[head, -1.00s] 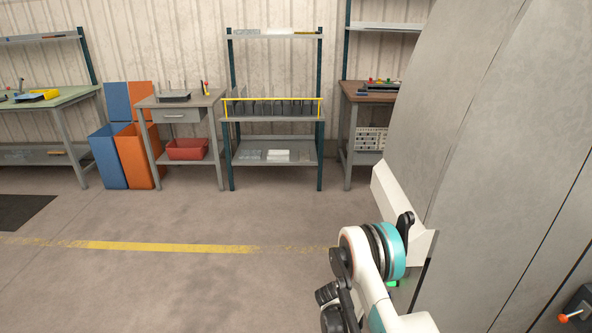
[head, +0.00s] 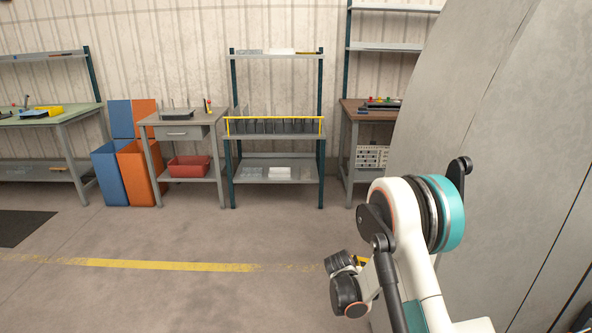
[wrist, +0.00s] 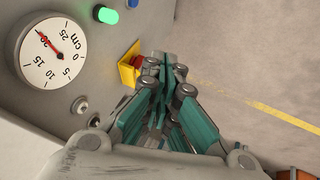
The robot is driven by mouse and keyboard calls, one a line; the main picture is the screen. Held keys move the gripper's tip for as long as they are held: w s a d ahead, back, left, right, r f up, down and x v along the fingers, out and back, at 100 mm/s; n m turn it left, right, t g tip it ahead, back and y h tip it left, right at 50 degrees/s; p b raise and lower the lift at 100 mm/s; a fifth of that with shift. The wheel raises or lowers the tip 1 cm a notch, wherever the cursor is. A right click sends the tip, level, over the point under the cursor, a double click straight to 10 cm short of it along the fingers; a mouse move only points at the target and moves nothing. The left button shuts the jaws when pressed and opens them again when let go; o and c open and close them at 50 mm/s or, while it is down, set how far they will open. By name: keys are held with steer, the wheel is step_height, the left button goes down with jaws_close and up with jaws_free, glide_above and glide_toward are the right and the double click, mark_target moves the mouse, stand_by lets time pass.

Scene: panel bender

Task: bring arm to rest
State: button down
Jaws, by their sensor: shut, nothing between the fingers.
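My arm rises at the lower right of the head view, bent at a teal-ringed joint (head: 445,213). In the wrist view my gripper (wrist: 172,68) is shut and empty, its teal fingers together. Its tips appear beside a red button on a yellow box (wrist: 129,66); I cannot tell whether they touch it. The grey control panel (wrist: 78,105) there carries a round cm dial (wrist: 52,52) with a red needle and a lit green button (wrist: 105,15). In the head view my fingertips cannot be made out.
The large grey machine (head: 505,150) stands close on the right. Floor to the left is open, crossed by a yellow line (head: 165,265). Along the back wall are a grey rack (head: 275,158), a small table (head: 180,120), blue (head: 108,172) and orange (head: 138,172) bins, and a green-topped bench (head: 50,117).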

steer(key=s+r+t+y, duration=0.1)
steer(key=s+r, duration=0.5)
steer(key=r, duration=0.8)
steer(key=s+r+y, duration=0.1)
steer(key=s+r, duration=0.5)
steer(key=r, duration=0.7)
steer(key=s+r+y, duration=0.1)
steer(key=s+r, duration=0.2)
steer(key=s, duration=0.9)
steer(key=s+r+t+y, duration=0.1)
steer(key=s+r, duration=0.3)
steer(key=s, duration=0.9)
steer(key=shift+a+n+y, duration=0.3)
steer(key=shift+a+n, duration=0.1)
steer(key=shift+a, duration=0.05)
